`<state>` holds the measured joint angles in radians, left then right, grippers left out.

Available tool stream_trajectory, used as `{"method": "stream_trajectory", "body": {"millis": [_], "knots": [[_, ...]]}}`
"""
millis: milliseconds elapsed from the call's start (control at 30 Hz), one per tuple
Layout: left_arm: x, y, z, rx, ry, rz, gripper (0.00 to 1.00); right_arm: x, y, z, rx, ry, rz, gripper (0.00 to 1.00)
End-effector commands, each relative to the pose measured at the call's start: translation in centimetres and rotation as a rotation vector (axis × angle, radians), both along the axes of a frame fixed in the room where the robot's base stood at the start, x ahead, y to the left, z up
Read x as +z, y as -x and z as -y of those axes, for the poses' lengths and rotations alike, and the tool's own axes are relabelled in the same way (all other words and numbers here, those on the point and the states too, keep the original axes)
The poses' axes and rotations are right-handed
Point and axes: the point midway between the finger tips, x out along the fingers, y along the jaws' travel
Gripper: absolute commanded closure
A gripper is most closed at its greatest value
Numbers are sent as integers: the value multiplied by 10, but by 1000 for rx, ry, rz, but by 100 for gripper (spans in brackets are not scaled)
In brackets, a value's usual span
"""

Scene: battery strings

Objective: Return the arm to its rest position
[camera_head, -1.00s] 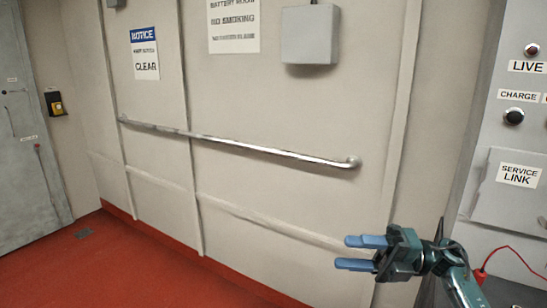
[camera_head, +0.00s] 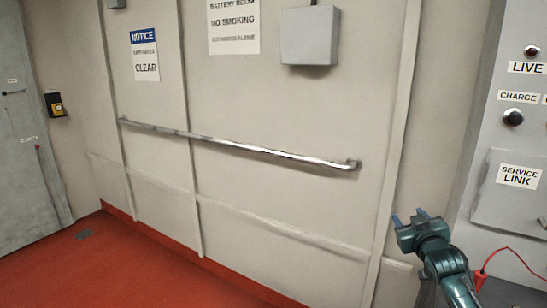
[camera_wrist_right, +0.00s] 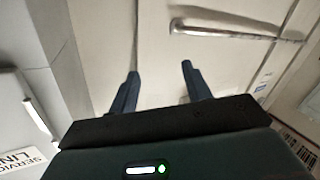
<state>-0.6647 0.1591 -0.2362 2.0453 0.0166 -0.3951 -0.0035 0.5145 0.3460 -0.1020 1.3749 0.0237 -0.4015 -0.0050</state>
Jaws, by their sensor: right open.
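My right gripper (camera_head: 409,215) is in the lower right of the head view, with its fingers pointing away toward the wall. It also shows in the right wrist view (camera_wrist_right: 160,82), where its two dark blue fingers stand apart with nothing between them. It is open and empty, and touches nothing that I can see. My right arm (camera_head: 450,275) comes up from the bottom edge of the head view. My left gripper is not in view.
A grey cabinet (camera_head: 480,190) with LIVE, CHARGE and SERVICE LINK labels stands to the right, close to my right arm. A red cable (camera_head: 515,255) hangs by it. A metal handrail (camera_head: 240,146) runs along the wall. The red floor (camera_head: 130,270) at lower left is clear.

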Motion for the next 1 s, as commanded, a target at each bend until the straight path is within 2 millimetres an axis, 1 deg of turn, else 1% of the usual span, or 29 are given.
{"method": "stream_trajectory", "body": {"millis": [33,167,200,267,300,367,400,467,500,533,567,600,667,700,800,900,1000], "knots": [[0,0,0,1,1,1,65,-29,13,-14,23,-4,-35,51],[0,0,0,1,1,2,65,-76,43,-41,66,-14,-94,51],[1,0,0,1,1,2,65,-91,55,-50,80,-19,-115,51],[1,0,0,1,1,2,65,-115,76,-64,104,-30,-150,51],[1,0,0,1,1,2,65,-132,92,-75,120,-40,-174,51],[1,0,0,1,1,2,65,-157,120,-92,146,-58,-215,51],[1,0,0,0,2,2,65,-174,142,-104,164,-73,-245,51],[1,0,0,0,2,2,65,-196,177,-123,190,-100,-291,51],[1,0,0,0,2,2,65,-210,203,-135,207,-120,-323,51],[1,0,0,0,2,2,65,-218,221,-144,217,-137,-345,51],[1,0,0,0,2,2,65,-226,240,-152,227,-153,-368,51],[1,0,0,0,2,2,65,-234,264,-162,238,-175,-396,51],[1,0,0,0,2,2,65,-242,297,-175,250,-209,-435,51],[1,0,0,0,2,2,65,-246,317,-183,257,-229,-459,51],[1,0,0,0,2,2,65,-249,356,-196,265,-271,-504,51],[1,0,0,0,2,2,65,-250,378,-204,267,-298,-530,51],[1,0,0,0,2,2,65,-249,388,-207,269,-309,-542,51]]}}
